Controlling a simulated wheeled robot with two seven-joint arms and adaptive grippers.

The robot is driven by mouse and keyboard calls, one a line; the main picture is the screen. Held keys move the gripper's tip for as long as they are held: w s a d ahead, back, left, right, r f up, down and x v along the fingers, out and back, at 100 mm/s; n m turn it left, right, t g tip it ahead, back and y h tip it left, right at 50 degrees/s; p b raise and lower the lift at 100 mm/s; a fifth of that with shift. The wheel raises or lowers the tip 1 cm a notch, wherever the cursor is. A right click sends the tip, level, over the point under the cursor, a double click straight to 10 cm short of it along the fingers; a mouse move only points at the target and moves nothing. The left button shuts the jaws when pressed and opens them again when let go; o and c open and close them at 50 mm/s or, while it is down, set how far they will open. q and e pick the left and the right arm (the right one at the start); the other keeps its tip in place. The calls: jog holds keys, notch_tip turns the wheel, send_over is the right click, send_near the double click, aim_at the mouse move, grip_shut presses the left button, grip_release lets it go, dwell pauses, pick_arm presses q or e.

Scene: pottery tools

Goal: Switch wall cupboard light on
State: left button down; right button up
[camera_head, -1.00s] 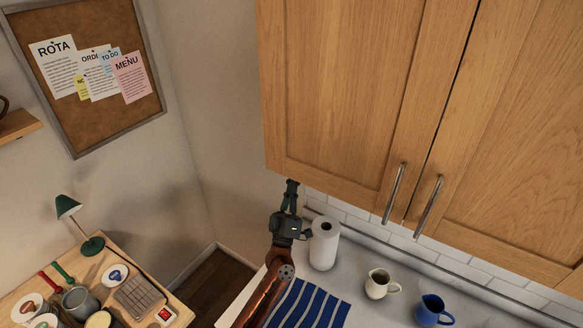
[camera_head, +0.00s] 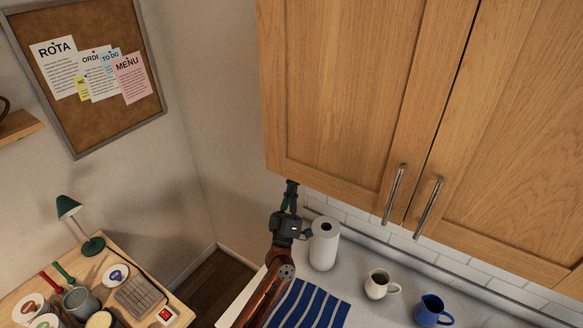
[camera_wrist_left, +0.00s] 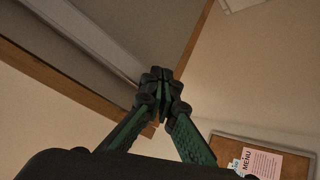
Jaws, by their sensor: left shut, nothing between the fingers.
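The wooden wall cupboard (camera_head: 340,90) fills the upper right of the head view, its two doors shut. My left gripper (camera_head: 291,184) points up at the cupboard's lower left corner, its tips close to the bottom edge. In the left wrist view the gripper (camera_wrist_left: 160,82) is shut with nothing between its fingers. Beyond it there are the cupboard's grey underside (camera_wrist_left: 150,28) and a long pale strip (camera_wrist_left: 85,38), which looks like an unlit light. I cannot make out a switch; the fingers may hide it. I cannot tell whether the fingertips touch the cupboard. My right gripper is not in view.
Below the cupboard, the worktop holds a paper roll (camera_head: 324,245), a cream jug (camera_head: 378,284), a blue jug (camera_head: 432,309) and a striped cloth (camera_head: 310,306). A side table with a green lamp (camera_head: 70,208) stands at left. A pinboard (camera_head: 140,110) hangs on the wall.

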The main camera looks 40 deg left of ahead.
pick_arm(q)
jog(key=shift+r, duration=0.3)
jog(key=shift+f, duration=0.55)
notch_tip(320, 180, down, 6)
jog(key=b, duration=0.4)
jog(key=shift+b, duration=0.35)
dwell(0.4)
